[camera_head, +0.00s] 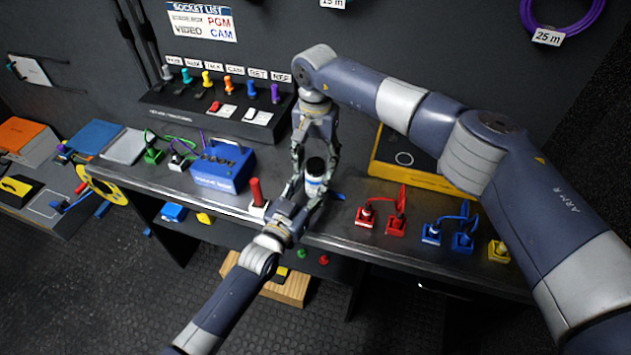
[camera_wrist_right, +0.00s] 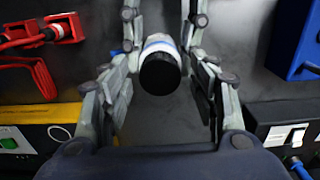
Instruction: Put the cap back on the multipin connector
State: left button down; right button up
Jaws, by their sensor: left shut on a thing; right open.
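A short cylindrical part with a black end and a white and blue body (camera_head: 314,183) stands roughly upright above the bench's front edge. It also shows in the right wrist view (camera_wrist_right: 160,72), its black end facing that camera. I cannot tell whether the black end is the cap or the connector's own end. My left gripper (camera_head: 310,193), from the lower left, is shut on the body from below. My right gripper (camera_head: 315,163) points down from above, open, with its fingers on either side of the black end and apart from it. No separate loose cap is clearly visible.
The bench (camera_head: 335,222) holds a blue box (camera_head: 222,168) and a red-handled item (camera_head: 256,193) to the left. Red (camera_head: 396,222) and blue (camera_head: 462,240) cabled connectors lie right. A yellow-edged case (camera_head: 400,165) and a labelled socket panel (camera_head: 215,115) stand behind.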

jog(key=c, duration=1.2)
